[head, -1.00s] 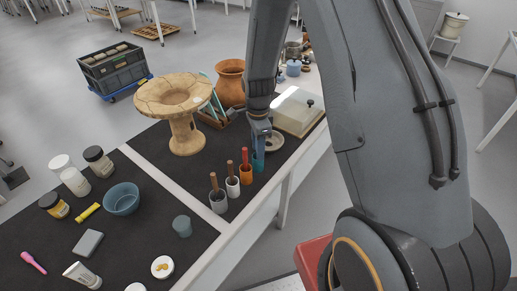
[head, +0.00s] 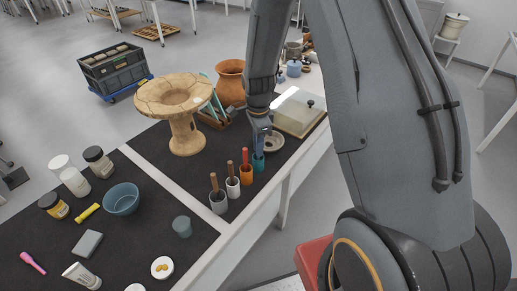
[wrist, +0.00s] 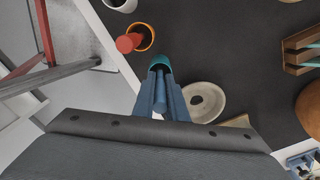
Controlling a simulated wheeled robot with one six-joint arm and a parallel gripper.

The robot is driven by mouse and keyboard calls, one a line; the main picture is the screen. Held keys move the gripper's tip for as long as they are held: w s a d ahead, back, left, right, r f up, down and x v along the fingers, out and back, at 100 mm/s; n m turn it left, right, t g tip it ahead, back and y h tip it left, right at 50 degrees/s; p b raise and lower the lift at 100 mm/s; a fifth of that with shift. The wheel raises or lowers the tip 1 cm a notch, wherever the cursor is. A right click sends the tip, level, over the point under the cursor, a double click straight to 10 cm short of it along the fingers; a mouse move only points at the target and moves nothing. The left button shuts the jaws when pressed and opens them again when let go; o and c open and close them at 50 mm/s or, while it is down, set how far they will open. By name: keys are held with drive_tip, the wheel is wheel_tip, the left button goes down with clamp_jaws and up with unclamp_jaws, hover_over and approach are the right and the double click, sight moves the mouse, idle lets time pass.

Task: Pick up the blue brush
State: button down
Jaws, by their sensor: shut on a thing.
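My gripper (head: 260,130) points down over a teal cup (head: 258,163) at the right end of a row of cups. In the wrist view, my gripper (wrist: 161,92) is shut on the blue brush (wrist: 160,78), whose round handle lies between the two fingers. The brush's lower part is hidden in the teal cup (wrist: 160,62), so its lower end is still inside or directly above the cup; I cannot tell which. In the head view, the blue brush (head: 259,145) shows as a short piece below the fingers.
Left of the teal cup stand an orange cup (head: 246,177) with a red-handled brush, a white cup (head: 233,188) and a grey cup (head: 218,203) with brown-handled tools. A pale round dish (head: 274,142) lies close right. A tan pedestal vessel (head: 186,130) stands behind.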

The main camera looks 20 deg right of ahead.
wheel_tip(320, 180, up, 9)
drive_tip(key=shift+r+b, duration=0.1)
drive_tip(key=shift+b, duration=1.15)
